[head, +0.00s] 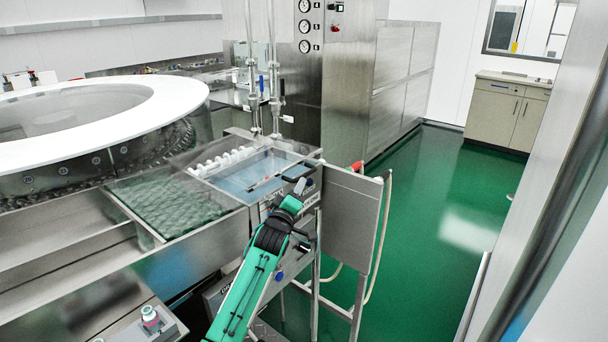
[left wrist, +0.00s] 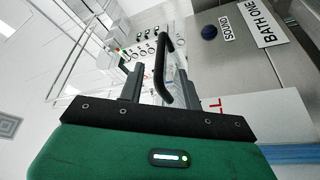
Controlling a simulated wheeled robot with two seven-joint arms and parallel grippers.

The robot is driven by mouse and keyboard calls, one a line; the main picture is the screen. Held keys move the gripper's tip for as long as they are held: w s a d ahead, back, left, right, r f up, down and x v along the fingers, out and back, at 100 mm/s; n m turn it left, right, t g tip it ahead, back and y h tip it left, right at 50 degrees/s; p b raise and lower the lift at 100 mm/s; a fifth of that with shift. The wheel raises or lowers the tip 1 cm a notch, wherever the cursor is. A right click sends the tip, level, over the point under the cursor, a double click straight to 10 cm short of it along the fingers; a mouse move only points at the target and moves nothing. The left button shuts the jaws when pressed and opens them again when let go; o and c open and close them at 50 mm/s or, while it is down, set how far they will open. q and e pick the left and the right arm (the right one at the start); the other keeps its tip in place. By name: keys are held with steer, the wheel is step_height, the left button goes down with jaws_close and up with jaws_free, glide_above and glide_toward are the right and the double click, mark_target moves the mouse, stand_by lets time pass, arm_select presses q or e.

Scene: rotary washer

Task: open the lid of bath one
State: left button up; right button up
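My left gripper (head: 300,188) reaches the front right edge of the bath with blue liquid (head: 245,178) in the head view. In the left wrist view, the left gripper (left wrist: 158,88) has its two dark fingers spread apart. A black bar handle (left wrist: 165,68) runs between them, and the fingers do not appear closed on it. A "BATH ONE" label (left wrist: 270,28) is on the steel front beside the handle. The bath's lid looks clear and lies flat, but its edges are hard to make out. My right gripper is in neither view.
A second bath with a green bottom (head: 165,205) is to the left, beside a round white-rimmed machine (head: 170,100). A steel side panel (head: 350,215) with a pale hose stands just right of my arm. Green floor lies open further right.

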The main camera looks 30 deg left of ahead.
mark_target(304, 176)
arm_select(q)
steer(key=shift+p+x, duration=0.5)
steer(key=shift+x, duration=2.65)
steer(key=shift+c, duration=0.2)
jaws_close()
